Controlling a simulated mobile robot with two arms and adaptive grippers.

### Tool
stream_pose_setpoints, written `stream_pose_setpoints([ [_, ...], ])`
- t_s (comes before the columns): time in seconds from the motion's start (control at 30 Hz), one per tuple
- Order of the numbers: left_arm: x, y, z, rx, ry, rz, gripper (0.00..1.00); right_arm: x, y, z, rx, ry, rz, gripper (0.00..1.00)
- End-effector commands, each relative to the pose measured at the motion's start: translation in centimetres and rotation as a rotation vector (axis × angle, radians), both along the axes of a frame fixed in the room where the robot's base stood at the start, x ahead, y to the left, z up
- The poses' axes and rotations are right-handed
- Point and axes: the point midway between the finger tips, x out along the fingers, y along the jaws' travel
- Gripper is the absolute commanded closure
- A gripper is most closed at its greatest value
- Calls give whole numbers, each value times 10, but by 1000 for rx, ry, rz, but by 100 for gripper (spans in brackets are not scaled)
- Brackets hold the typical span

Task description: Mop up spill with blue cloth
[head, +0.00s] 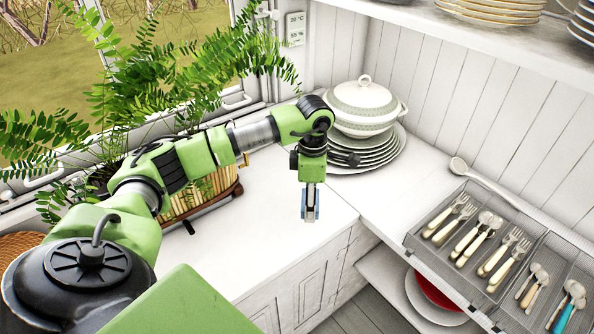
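My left arm comes in from the left, and my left gripper (310,217) points down over the white counter (265,220), near its front edge and in front of the stacked plates. A narrow blue patch shows between its grey fingers; I cannot tell whether this is part of the gripper or a bit of cloth. Whether the fingers are open or shut is unclear. No blue cloth can be clearly made out, and no spill is visible on the counter parts in view. My arm hides part of the counter. My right gripper is not in view.
A lidded tureen (363,108) stands on stacked plates (372,152) in the corner. A cutlery tray (490,207) and a ladle (480,176) lie at right. A leafy plant (150,85) stands by the window. A red bowl (435,292) sits on a lower shelf.

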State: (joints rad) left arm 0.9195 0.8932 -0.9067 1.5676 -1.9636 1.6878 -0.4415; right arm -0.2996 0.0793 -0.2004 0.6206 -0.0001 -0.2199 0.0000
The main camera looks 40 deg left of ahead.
Motion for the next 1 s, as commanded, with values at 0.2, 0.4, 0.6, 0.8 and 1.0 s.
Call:
stream_pose_setpoints([
  [0.2, 0, 3, 15, 1, -1, 3, 59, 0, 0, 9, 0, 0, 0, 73],
  [0.4, -1, 4, 16, 0, 0, 4, 59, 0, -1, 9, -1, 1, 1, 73],
  [0.6, 0, 4, 16, 0, 0, 4, 59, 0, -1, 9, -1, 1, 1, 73],
  [0.8, 0, 4, 29, 1, -2, 4, 59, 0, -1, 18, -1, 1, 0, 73],
  [1.0, 0, 4, 50, 1, -1, 4, 59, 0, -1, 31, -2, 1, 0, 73],
])
